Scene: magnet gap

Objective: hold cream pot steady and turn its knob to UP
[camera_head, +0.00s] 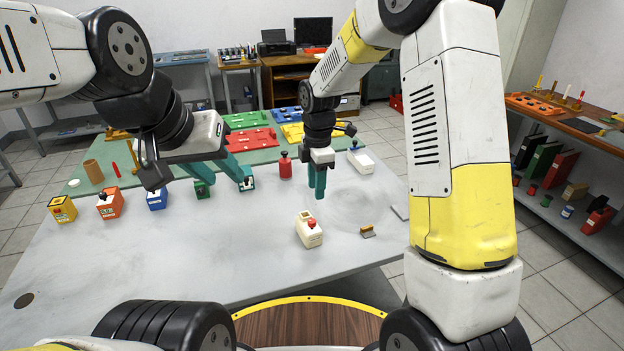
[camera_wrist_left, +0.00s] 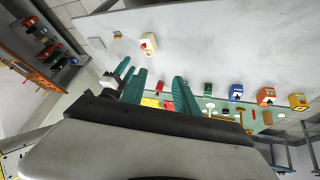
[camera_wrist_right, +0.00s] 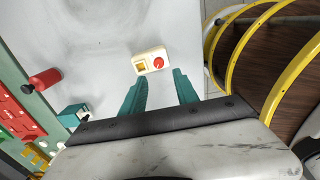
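The cream pot (camera_head: 309,232) stands on the grey table, front of centre, with a red knob (camera_wrist_right: 158,62) and a yellow-orange square patch (camera_wrist_right: 141,67) beside it. The knob's setting is too small to read. My right gripper (camera_head: 318,190) points down above the table behind the pot in the head view. In the right wrist view its teal fingers (camera_wrist_right: 158,88) are apart and empty, with the pot just beyond their tips. My left gripper (camera_head: 228,178) hangs over the back left of the table. Its fingers (camera_wrist_left: 153,82) are apart and empty, away from the cream pot.
Yellow (camera_head: 62,209), orange (camera_head: 109,203), blue (camera_head: 157,199) and green (camera_head: 202,190) pots line the table's left. A red pot (camera_head: 285,165) and a white pot (camera_head: 361,160) stand behind. The front left is clear.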

